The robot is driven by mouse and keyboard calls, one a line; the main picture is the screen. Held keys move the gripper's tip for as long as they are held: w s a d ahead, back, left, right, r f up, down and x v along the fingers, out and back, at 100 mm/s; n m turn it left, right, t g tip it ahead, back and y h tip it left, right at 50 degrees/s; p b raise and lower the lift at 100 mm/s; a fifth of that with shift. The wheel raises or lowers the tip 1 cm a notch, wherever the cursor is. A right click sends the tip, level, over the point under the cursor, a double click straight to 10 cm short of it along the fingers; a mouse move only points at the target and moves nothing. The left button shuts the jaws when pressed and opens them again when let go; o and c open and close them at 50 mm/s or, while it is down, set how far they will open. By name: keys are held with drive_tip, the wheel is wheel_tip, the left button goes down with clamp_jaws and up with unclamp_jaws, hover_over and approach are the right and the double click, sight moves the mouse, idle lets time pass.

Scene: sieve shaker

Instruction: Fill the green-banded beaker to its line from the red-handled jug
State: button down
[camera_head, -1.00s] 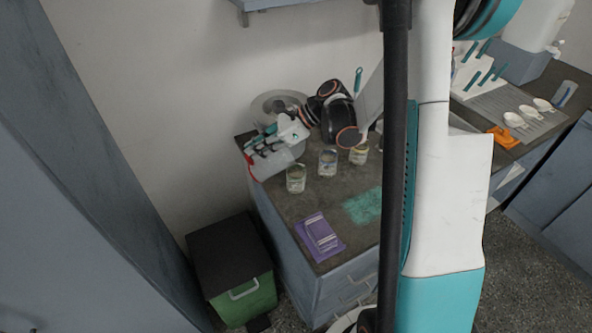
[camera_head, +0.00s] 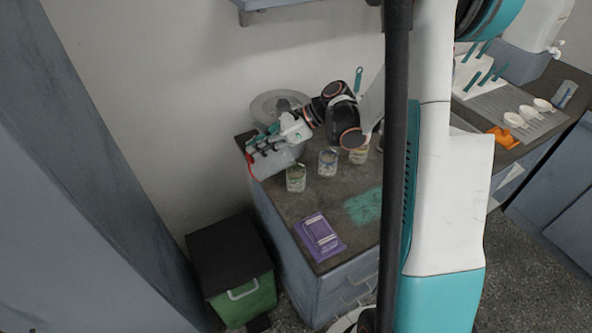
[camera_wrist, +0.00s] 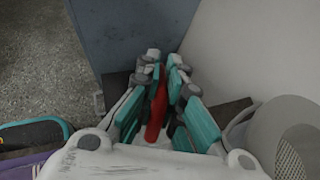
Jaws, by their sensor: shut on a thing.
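The clear jug (camera_head: 270,164) is at the bench's left corner, its red handle (camera_head: 250,168) on the left side. My gripper (camera_head: 262,143) is shut on the red handle; the wrist view shows the handle (camera_wrist: 158,112) between the teal-padded fingers. The jug looks tilted, its right end close to the green-banded beaker (camera_head: 296,180). That beaker stands upright on the bench. I cannot make out its line, its liquid level or any stream. Most of the jug is hidden in the wrist view.
A blue-marked beaker (camera_head: 328,163) and a yellowish one (camera_head: 358,156) stand to the right, the latter under my arm. A round metal device (camera_head: 268,104) is behind. A purple object (camera_head: 320,236) and teal mat (camera_head: 364,206) lie in front. A green bin (camera_head: 246,301) stands below.

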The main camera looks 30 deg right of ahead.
drive_tip(key=shift+s+d+r+y, duration=0.15)
drive_tip(key=shift+d+r+y, duration=0.15)
drive_tip(key=shift+r+y, duration=0.2)
idle(1.2)
drive_tip(key=shift+s+d+f+t+y+b, duration=0.15)
drive_tip(key=shift+d+t+y+b, duration=0.2)
drive_tip(key=shift+b, duration=0.3)
idle(1.7)
